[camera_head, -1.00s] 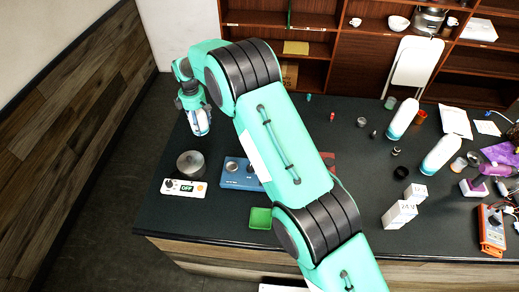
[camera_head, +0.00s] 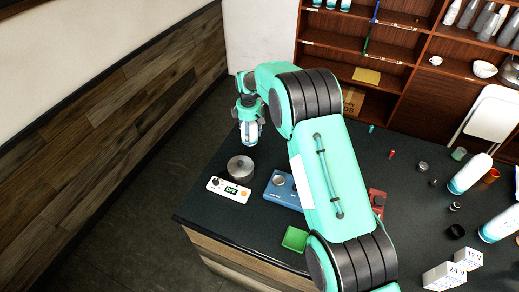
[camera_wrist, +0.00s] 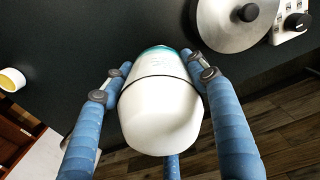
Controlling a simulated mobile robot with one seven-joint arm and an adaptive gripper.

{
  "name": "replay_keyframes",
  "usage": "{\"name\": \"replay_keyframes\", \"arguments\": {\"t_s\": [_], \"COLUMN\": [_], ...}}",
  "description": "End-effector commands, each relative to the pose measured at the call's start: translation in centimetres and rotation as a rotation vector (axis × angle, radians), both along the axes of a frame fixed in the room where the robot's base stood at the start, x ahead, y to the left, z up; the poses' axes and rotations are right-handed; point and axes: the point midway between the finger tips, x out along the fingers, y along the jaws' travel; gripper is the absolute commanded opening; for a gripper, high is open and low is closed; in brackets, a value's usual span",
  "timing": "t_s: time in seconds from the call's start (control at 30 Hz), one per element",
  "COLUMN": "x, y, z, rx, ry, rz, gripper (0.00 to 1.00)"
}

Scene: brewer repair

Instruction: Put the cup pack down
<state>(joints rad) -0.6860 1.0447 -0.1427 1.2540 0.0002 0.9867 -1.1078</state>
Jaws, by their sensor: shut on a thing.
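The cup pack (camera_wrist: 160,108) is a white rounded cylinder with a teal far end and a thin dark band around it. My gripper (camera_wrist: 155,76) is shut on it, with blue fingers along both sides and another partly hidden beneath. In the head view the pack (camera_head: 250,133) hangs below my gripper (camera_head: 249,123) near the dark counter's far left end. I cannot tell whether the pack touches the counter (camera_head: 215,160).
The pot stands by a white switch box reading OFF (camera_head: 229,190). A blue device (camera_head: 283,189) and a green tray (camera_head: 295,239) are to the right. White-and-teal cylinders (camera_head: 470,173), small cups and voltage boxes (camera_head: 445,275) occupy the right side. The counter's left edge is close.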

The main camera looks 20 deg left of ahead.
Motion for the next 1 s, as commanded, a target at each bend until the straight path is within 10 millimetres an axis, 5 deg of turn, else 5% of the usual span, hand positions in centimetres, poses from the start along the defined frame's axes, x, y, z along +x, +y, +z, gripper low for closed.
{"name": "replay_keyframes", "arguments": {"t_s": [0.3, 0.77, 1.0], "x": [0.0, 0.0, 0.0], "y": [0.0, 0.0, 0.0], "z": [-4.1, -4.8, -6.9], "rx": [0.000, 0.000, 0.000], "ry": [0.000, -0.001, 0.000], "rz": [0.000, 0.000, 0.000], "gripper": [0.26, 0.26, 0.26]}}
